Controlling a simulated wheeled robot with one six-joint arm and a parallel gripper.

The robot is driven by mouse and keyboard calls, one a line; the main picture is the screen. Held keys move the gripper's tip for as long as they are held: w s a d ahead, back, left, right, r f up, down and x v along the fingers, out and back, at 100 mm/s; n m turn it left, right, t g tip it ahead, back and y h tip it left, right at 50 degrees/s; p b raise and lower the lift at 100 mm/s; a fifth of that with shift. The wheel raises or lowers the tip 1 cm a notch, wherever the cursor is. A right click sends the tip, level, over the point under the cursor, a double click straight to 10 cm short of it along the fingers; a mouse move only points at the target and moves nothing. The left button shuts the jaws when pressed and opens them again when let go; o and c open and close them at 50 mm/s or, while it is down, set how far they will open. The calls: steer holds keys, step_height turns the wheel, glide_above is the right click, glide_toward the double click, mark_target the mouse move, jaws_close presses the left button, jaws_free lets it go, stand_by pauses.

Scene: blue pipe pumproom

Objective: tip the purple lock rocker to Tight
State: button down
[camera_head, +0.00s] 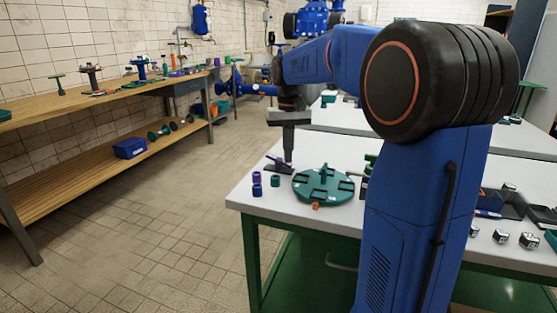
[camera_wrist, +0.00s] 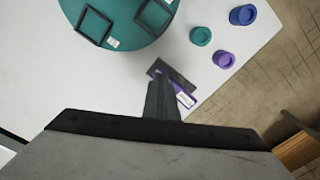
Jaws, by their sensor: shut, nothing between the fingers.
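The purple lock rocker (camera_wrist: 187,88) shows in the wrist view as a dark plate with a purple part and a small white label, whose words are too small to read. It also shows in the head view (camera_head: 273,164), near the left end of the white table. My gripper (camera_wrist: 161,80) is shut and empty. It points down over the rocker and hides part of it in the wrist view. In the head view my gripper (camera_head: 288,159) has its tip at or just above the rocker; I cannot tell if they touch. The rocker's tilt is unclear.
A green round plate (camera_head: 323,186) with square frames lies right of the rocker. Purple (camera_wrist: 223,59), teal (camera_wrist: 200,36) and blue (camera_wrist: 243,14) cylinders stand close by. The white table's (camera_head: 245,203) edge is just beyond them. A wooden bench (camera_head: 100,92) runs along the wall.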

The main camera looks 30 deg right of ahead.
step_height(320, 180, up, 8)
steer(key=shift+r, duration=0.2)
stand_by(0.8)
steer(key=shift+s, duration=0.1)
stand_by(0.4)
steer(key=s+a+f, duration=0.2)
steer(key=s, duration=0.4)
steer(key=s+a+f+n+t, duration=0.1)
steer(key=s+a+f, duration=0.1)
steer(key=s, duration=0.3)
steer(key=s+a+f+t, duration=0.1)
steer(key=s+a+f, duration=0.1)
steer(key=s, duration=0.4)
steer(key=shift+s+a+f+n, duration=0.1)
steer(key=shift+s+a+n, duration=0.2)
steer(key=s+a+f+n+t, duration=0.1)
steer(key=s+a+f+t, duration=0.1)
steer(key=s+f, duration=1.1)
steer(key=shift+s+a+t, duration=0.4)
steer(key=shift+s+a, duration=0.05)
steer(key=shift+s, duration=0.3)
